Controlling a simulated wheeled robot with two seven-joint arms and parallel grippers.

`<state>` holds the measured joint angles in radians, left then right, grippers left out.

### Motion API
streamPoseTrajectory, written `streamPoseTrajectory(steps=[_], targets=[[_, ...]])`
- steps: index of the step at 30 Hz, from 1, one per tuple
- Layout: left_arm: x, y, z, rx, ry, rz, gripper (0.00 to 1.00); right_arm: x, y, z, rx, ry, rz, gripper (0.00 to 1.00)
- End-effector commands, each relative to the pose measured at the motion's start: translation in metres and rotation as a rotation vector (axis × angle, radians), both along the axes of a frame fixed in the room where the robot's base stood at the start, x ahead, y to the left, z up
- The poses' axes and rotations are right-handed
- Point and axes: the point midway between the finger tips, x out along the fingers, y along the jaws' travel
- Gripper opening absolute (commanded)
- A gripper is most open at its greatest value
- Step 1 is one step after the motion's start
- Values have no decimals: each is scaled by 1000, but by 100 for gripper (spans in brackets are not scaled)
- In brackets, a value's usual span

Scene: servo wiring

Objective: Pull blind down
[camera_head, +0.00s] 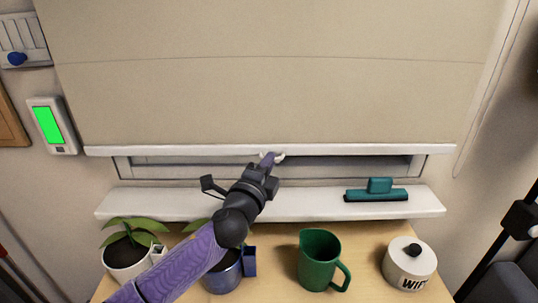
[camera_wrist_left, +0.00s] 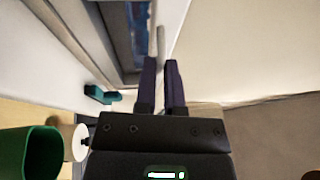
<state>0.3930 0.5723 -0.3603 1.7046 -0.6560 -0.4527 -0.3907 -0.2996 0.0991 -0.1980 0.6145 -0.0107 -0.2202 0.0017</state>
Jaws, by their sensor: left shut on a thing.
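The beige roller blind (camera_head: 270,80) hangs over most of the window in the head view. Its white bottom bar (camera_head: 370,150) sits a little above the white sill (camera_head: 310,205), with a narrow strip of window showing between them. My left gripper (camera_head: 271,160) is at the middle of the bar, at a small white pull tab (camera_head: 279,156). In the left wrist view its two dark fingers (camera_wrist_left: 162,75) are close together, shut at the white bar (camera_wrist_left: 159,42); the tab itself is mostly hidden. My right gripper is not clearly in view.
A teal squeegee (camera_head: 376,191) lies on the sill at the right. Below stand a green jug (camera_head: 318,260), a white lidded pot (camera_head: 408,264), a potted plant (camera_head: 126,252) and a blue pot (camera_head: 223,275). A green-screened panel (camera_head: 50,125) is on the left wall.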

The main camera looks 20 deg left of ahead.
Motion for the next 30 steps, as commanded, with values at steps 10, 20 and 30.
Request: streamPoseTrajectory(steps=[10,20,30], targets=[[0,0,-69,-1,3,1,0,-7,2,-55,7,15,7,59],[0,0,-78,0,2,0,0,-16,-14,-61,-20,37,8,59],[0,-1,-80,-2,8,-1,28,-17,-14,-61,-21,39,6,59]])
